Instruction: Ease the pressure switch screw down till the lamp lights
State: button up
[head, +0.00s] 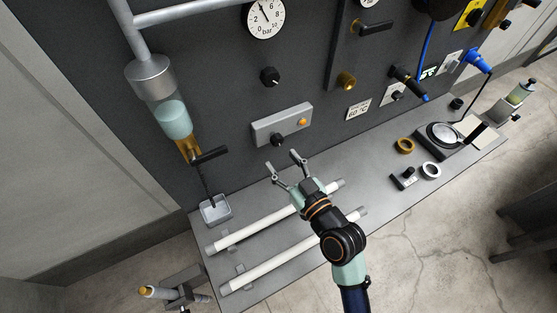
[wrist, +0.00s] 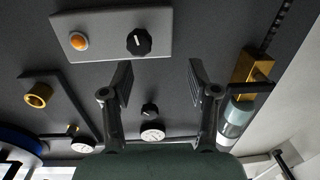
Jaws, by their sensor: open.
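The pressure switch is a light grey box (head: 262,126) on the dark panel, with a black knob-like screw (head: 278,140) and a round orange lamp (head: 302,122). I cannot tell whether the lamp is lit. My gripper (head: 281,161) is open and empty, just below the switch in the head view, fingers pointing toward the panel. In the wrist view the box (wrist: 107,20) is at the top, with the screw (wrist: 139,41) and the lamp (wrist: 78,41). The screw lies beyond and above my gripper (wrist: 160,80), apart from both fingers.
Another black knob (head: 269,76) sits above the switch, under a bar gauge (head: 265,18). A glass cylinder with a brass valve (head: 189,150) hangs at the left over a small tray (head: 215,212). White tubes (head: 262,232) lie on the bench below. Loose rings and a dial lie right.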

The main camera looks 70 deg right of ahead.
aim_at(279, 143)
jog(key=shift+m+h, duration=0.4)
jog(key=w+d, duration=0.1)
jog(key=d, duration=0.1)
jog(key=w+d+p, duration=0.1)
jog(key=d, duration=0.1)
jog(key=w+d, duration=0.2)
jog(key=shift+w+d+f, duration=0.1)
jog(key=shift+d+f, duration=0.25)
grip_shut()
jog(key=shift+m, duration=0.4)
grip_release()
